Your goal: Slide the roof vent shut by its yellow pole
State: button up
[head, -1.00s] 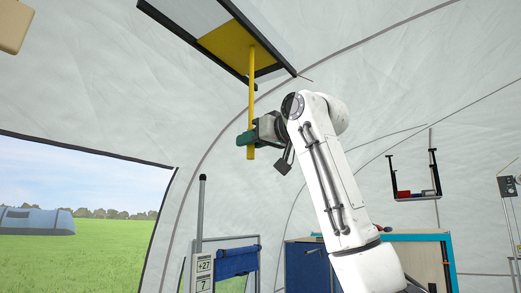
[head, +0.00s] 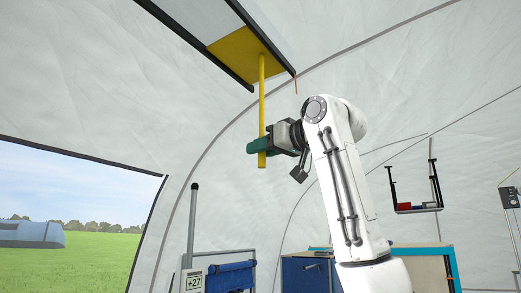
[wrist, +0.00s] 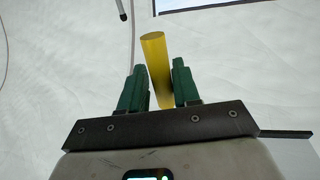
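The roof vent's yellow panel (head: 244,52) sits between two dark rails at the top of the head view. A paler patch (head: 195,18) shows between the rails to its upper left. The yellow pole (head: 262,100) hangs down from the panel. My gripper (head: 262,146) is around the pole near its lower end, with a short stub of pole showing below the green fingers.
Below stand a grey post (head: 192,220), a number sign (head: 193,282) and a blue roll (head: 230,277). A blue cabinet (head: 307,274) is behind my arm. A hanging shelf (head: 417,207) is at the right. The air around the pole is free.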

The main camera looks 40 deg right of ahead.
jog(key=shift+o, duration=1.3)
jog(key=shift+d, duration=0.25)
jog(key=shift+a, duration=0.1)
jog(key=shift+s+f, duration=0.1)
jog(key=shift+s, duration=0.3)
jog(key=s+d+b, duration=0.1)
jog(key=s+b, duration=0.3)
jog(key=s, duration=0.6)
jog(key=shift+d, duration=0.35)
jog(key=shift+w, duration=0.1)
